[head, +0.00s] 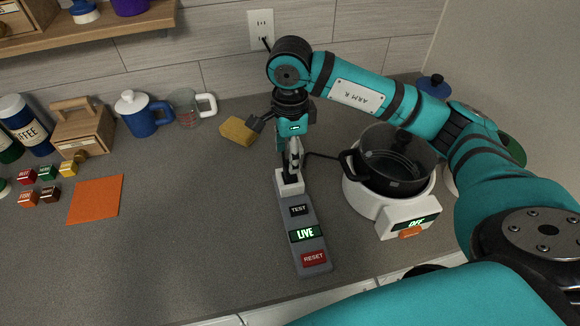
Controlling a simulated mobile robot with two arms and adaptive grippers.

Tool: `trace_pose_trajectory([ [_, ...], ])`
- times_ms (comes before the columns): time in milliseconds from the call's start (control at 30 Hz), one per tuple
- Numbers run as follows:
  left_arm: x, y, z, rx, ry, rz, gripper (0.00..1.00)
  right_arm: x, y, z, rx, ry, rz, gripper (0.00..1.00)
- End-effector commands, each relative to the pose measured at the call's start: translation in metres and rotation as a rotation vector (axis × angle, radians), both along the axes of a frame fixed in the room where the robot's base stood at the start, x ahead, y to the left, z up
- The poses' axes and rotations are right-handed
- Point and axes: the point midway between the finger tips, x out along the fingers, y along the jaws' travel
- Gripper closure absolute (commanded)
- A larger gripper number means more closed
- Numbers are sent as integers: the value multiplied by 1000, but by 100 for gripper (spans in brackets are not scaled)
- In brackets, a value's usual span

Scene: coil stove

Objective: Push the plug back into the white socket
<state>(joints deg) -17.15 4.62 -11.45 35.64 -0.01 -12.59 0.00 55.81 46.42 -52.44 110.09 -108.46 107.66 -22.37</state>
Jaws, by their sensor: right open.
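The white socket (289,184) sits at the far end of a grey power unit lying on the counter. The unit has a TEST button (299,210), a green-lit LIVE display (305,234) and a red RESET button (314,258). My right gripper (291,146) is open and points down just above the socket. A dark piece shows at the socket's top, but I cannot tell whether it is the plug or a fingertip. The plug is largely hidden by the gripper. A black cord (322,155) runs from behind the gripper toward the stove. My left gripper is not in view.
A white coil stove (374,206) reading OFF, with a dark pot (392,172) on it, stands close right. A yellow sponge (237,131) lies left of the gripper. A wall outlet (260,24) is behind. The counter left of the unit is clear up to an orange mat (97,200).

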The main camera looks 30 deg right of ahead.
Motion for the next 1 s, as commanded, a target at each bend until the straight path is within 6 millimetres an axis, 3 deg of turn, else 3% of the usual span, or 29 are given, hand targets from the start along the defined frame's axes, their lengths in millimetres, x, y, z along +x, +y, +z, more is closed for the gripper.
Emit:
trace_pose_trajectory([
  [200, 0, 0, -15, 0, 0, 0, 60, 1, 1, 44, 2, -6, 1, 48],
  [400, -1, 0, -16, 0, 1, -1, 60, 1, 0, 66, -1, -2, 0, 48],
  [1000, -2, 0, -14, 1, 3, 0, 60, 0, 0, 71, 0, 1, 0, 48],
])
